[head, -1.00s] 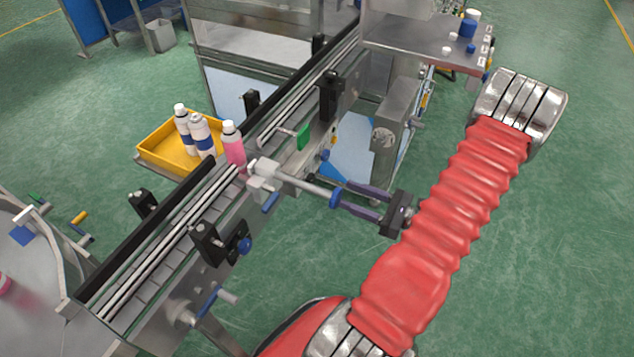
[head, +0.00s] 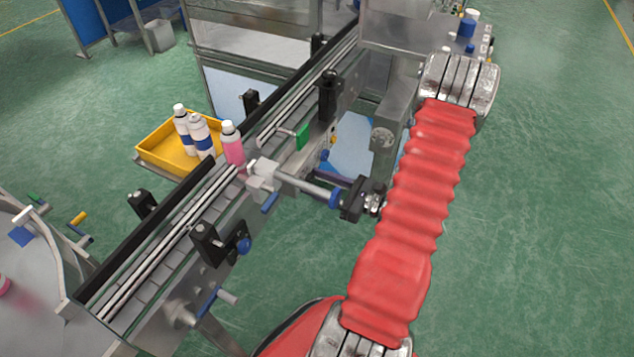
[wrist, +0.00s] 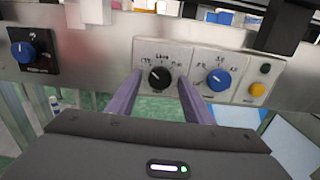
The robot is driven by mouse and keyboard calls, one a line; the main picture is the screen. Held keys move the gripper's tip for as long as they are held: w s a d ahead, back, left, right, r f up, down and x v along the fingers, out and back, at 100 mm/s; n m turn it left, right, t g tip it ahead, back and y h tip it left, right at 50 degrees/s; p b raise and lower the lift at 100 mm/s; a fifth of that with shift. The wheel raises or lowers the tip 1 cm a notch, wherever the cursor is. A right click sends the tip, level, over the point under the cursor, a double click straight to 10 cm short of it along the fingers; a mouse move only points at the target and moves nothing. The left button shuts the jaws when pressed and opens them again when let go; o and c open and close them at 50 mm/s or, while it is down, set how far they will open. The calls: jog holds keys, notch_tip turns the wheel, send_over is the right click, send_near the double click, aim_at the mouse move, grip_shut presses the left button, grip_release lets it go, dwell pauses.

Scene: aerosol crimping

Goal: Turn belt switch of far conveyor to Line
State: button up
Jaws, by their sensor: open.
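In the wrist view, a black rotary switch (wrist: 158,77) sits on a pale panel with small lettering above it, on the side of the metal conveyor (head: 190,240). The lettering is too small to read surely. My gripper (wrist: 160,88) is open, with one purple finger on each side of the black switch. I cannot tell whether the fingers touch it. In the head view, my gripper (head: 326,178) is at the conveyor's right side, its fingers partly hidden by a rod with a blue collar. The black switch is hidden there.
A blue knob (wrist: 218,79) is close right of the right finger, with a yellow button (wrist: 257,89) beyond it. Another blue knob (wrist: 24,52) is at far left. A pink bottle (head: 233,146) stands beside a yellow tray (head: 152,152). Floor at right is clear.

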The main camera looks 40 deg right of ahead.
jog(key=shift+c, duration=0.7)
jog(key=c, duration=0.9)
jog(key=shift+m, duration=0.5)
jog(key=m, duration=0.8)
jog(key=shift+m, duration=0.3)
jog(key=o, duration=1)
